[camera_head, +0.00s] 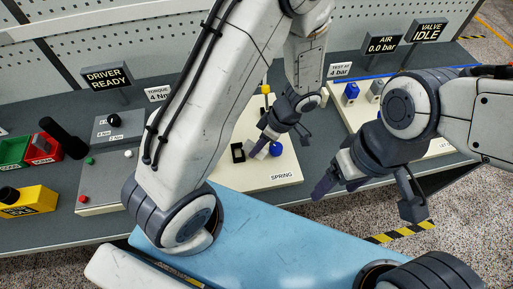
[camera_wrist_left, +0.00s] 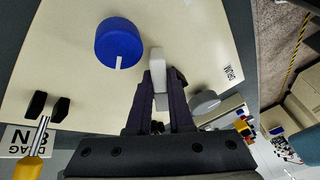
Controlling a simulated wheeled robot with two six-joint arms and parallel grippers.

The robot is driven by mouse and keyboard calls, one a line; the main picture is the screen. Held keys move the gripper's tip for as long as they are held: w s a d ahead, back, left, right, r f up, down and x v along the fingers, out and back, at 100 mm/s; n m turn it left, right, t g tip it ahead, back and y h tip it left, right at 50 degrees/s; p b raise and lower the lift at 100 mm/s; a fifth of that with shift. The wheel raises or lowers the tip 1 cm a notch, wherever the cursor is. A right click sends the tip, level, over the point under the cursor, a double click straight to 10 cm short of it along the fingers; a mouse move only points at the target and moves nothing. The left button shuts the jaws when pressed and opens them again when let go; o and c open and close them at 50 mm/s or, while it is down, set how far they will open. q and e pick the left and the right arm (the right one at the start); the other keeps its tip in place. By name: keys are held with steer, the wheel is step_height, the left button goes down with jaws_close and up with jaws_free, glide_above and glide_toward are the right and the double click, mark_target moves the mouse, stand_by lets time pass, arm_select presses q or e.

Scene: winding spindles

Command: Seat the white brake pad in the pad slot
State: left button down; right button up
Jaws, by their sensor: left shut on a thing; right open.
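My left gripper (camera_wrist_left: 166,88) is shut on the white brake pad (camera_wrist_left: 157,62). In the left wrist view the pad's pale block sticks out past the dark purple fingers, over the cream panel. In the head view my left gripper (camera_head: 263,146) is low over the panel's front part, beside the blue knob (camera_head: 277,149); the fingers largely hide the pad there. A black square frame (camera_head: 238,153) stands left of that gripper; I cannot tell whether it is the pad slot. My right gripper (camera_head: 366,195) is open and empty, in front of the panels, with its fingers spread.
The wrist view shows the blue knob (camera_wrist_left: 118,43), a grey knob (camera_wrist_left: 206,102) close to the fingers, two black blocks (camera_wrist_left: 47,105) and a yellow-handled rod (camera_wrist_left: 28,168). Red and green bins (camera_head: 43,148) stand left.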

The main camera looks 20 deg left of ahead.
mark_target(253, 146)
arm_select(q)
steer(key=shift+r, duration=0.4)
step_height(253, 146, up, 3)
steer(key=shift+f+b, duration=0.2)
steer(key=shift+b, duration=0.2)
steer(key=s+d+r+b, duration=0.2)
steer(key=d+r, duration=0.5)
steer(key=d, duration=0.4)
steer(key=shift+s+d, duration=0.15)
steer(key=shift+s, duration=0.4)
steer(key=w+a+f, duration=0.1)
steer(key=a+f, duration=0.1)
steer(key=a, duration=0.1)
steer(key=w+a+f+p, duration=0.1)
steer(key=a+f, duration=0.1)
steer(key=a, duration=0.2)
steer(key=w+a+f+p, duration=0.1)
steer(key=a+f, duration=0.1)
steer(key=a, duration=0.2)
steer(key=shift+f, duration=0.3)
steer(key=shift+a+f, duration=0.2)
step_height(253, 146, down, 4)
steer(key=shift+r+p, duration=0.25)
steer(key=shift+p, duration=0.1)
